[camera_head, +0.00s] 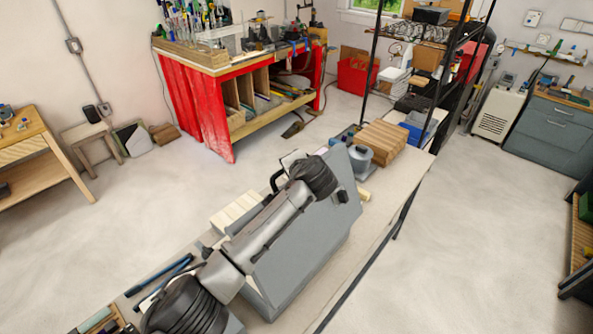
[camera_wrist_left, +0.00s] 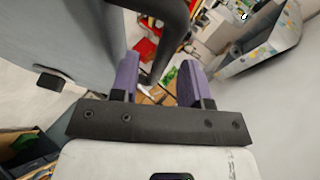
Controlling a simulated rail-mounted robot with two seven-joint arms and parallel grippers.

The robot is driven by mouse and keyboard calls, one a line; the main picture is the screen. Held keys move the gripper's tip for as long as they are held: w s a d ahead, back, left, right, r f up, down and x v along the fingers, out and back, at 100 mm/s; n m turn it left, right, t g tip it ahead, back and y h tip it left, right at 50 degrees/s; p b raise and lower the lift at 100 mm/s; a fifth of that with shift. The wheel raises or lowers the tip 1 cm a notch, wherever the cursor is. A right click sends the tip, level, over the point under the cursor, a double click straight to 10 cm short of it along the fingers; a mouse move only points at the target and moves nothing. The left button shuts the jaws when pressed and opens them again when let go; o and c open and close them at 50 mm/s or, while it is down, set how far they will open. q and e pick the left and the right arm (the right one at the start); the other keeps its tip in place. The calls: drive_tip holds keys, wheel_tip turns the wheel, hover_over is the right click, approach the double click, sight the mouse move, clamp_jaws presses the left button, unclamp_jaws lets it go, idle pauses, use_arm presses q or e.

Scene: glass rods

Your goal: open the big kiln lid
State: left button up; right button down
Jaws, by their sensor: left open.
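The big kiln (camera_head: 318,262) is a grey box on the long bench. Its broad grey panel, which looks like the lid (camera_head: 300,245), slopes up steeply; the kiln's inside is hidden. My left arm crosses in front of it, and my left gripper (camera_head: 284,168) is at the panel's far upper side, largely hidden by the wrist. In the left wrist view the gripper's purple fingers (camera_wrist_left: 160,85) are apart. A dark curved handle bar (camera_wrist_left: 172,38) runs down toward the gap between them; I cannot tell whether it touches either finger. My right gripper is not in view.
On the bench (camera_head: 400,178) are tan blocks (camera_head: 380,142), a grey round canister (camera_head: 359,157), pale bricks (camera_head: 236,212) behind the kiln and blue rods (camera_head: 158,275) at the left. A black rack stands beyond the bench's far end. Open floor lies on both sides.

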use_arm(q)
drive_tip(key=b+v, duration=0.4)
drive_tip(key=v, duration=0.9)
drive_tip(key=shift+s+r, duration=0.15)
drive_tip(key=shift+s, duration=0.1)
